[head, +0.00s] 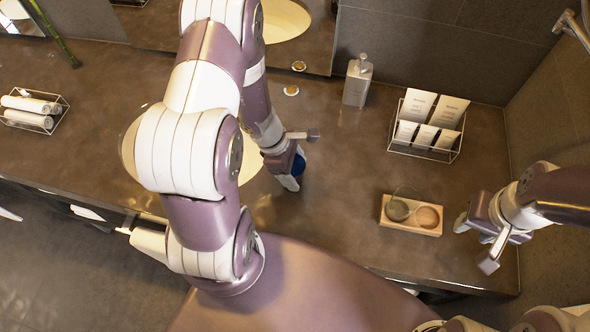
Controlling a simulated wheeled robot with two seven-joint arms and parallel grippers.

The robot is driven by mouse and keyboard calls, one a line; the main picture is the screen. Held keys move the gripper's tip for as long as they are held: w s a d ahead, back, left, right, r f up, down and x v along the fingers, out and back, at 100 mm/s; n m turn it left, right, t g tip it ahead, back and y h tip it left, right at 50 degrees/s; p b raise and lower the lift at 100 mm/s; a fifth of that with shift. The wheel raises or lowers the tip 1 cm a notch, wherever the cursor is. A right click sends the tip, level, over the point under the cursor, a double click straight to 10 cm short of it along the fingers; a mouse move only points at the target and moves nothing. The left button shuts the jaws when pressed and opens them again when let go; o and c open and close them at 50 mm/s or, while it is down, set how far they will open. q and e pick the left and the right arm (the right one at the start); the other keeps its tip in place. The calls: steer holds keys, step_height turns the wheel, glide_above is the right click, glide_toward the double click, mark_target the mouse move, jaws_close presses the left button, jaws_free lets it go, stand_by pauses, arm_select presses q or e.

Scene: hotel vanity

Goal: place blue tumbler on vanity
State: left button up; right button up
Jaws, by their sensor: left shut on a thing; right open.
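The blue tumbler (300,165) shows as a small dark blue patch at my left gripper, near the middle of the vanity (335,205). My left gripper (293,176) is shut on it, and the fingers and wrist hide most of it. I cannot tell whether the tumbler touches the counter. My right gripper (474,231) is open and empty over the right end of the vanity, to the right of the wooden tray.
A wooden tray (411,229) with two round items lies right of the tumbler. A wire rack of cards (430,125) and a bottle (357,80) stand at the back. A towel basket (33,110) is far left. My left arm hides much of the basin (249,166).

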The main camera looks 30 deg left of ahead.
arm_select(q)
steer(key=shift+s+f, duration=0.1)
steer(key=shift+f, duration=0.6)
steer(key=shift+f, duration=0.15)
steer(key=o, duration=1.1)
steer(key=shift+o, duration=0.2)
